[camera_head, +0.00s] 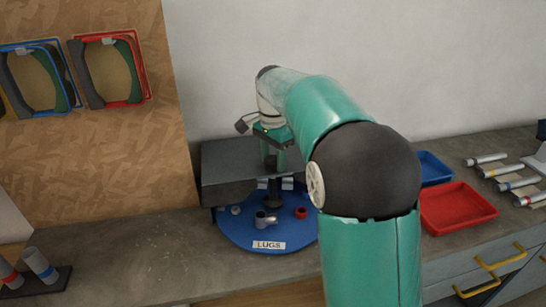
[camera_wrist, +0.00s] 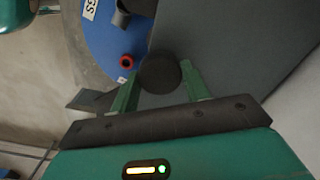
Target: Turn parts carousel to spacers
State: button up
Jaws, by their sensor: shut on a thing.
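The parts carousel (camera_head: 240,234) is a round blue turntable on the bench, partly under a dark grey box-like cover (camera_head: 228,170). Its front label (camera_head: 268,245) reads LUGS. A grey pipe-like lug (camera_head: 262,220) and a red ring (camera_head: 301,212) sit on it. My gripper (camera_head: 274,170) points down above the carousel's centre, shut on a dark round knob (camera_head: 273,190). In the wrist view the knob (camera_wrist: 160,73) lies between the two green fingers, with the blue disc (camera_wrist: 98,38) and the red ring (camera_wrist: 126,60) beyond. I cannot make out any spacers; the carousel's rear is hidden.
My arm hides the bench right of the carousel. A red tray (camera_head: 457,207) and a blue tray (camera_head: 433,168) stand there, with several banded tubes (camera_head: 510,178) farther right. Coloured frames (camera_head: 110,70) hang on the board at left.

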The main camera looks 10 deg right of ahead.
jog(key=shift+m, duration=3.6)
jog(key=shift+r+m, duration=0.1)
jog(key=shift+m, duration=3.6)
jog(key=o, duration=1.4)
notch_tip(320, 180, up, 14)
jog(key=shift+f, duration=0.15)
